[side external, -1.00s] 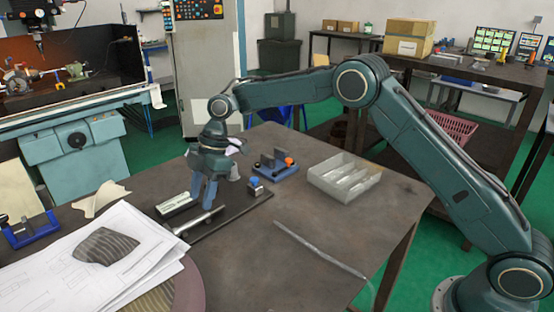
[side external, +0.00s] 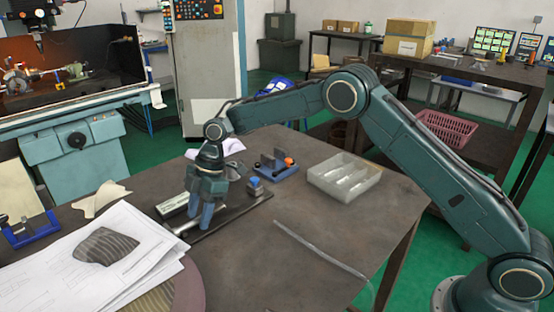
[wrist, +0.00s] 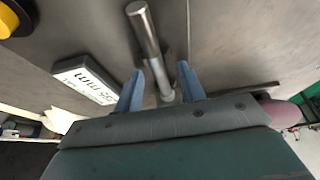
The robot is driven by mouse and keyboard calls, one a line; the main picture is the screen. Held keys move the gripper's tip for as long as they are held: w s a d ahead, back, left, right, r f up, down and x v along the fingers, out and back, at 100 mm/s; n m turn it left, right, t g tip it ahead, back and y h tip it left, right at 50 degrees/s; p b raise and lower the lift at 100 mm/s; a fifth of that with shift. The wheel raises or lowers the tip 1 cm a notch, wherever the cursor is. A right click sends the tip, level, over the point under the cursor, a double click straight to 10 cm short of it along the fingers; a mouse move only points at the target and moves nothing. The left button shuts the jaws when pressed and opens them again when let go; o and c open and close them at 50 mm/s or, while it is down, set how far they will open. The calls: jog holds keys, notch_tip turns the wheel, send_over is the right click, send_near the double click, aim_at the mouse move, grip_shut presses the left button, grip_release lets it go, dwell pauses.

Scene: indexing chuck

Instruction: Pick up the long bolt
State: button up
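The long bolt (wrist: 145,32) is a silver metal rod lying on the dark plate. In the wrist view its far part extends up the picture, and its near end lies between my fingers. My gripper (wrist: 160,70) is open, with one blue finger on each side of the bolt and gaps to both. In the side view my gripper (side external: 203,224) points down over the bolt and hides most of it; a silver end (side external: 183,229) shows to the left. I cannot tell whether the fingertips touch the plate.
A white labelled block (wrist: 85,77) lies left of the bolt, close to my left finger. Papers (side external: 85,255) cover the table's left. The table's front right is mostly clear.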

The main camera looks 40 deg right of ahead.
grip_shut()
jog(key=shift+r, duration=0.15)
notch_tip(320, 180, up, 10)
dwell(0.8)
jog(key=shift+d, duration=0.1)
dwell(0.3)
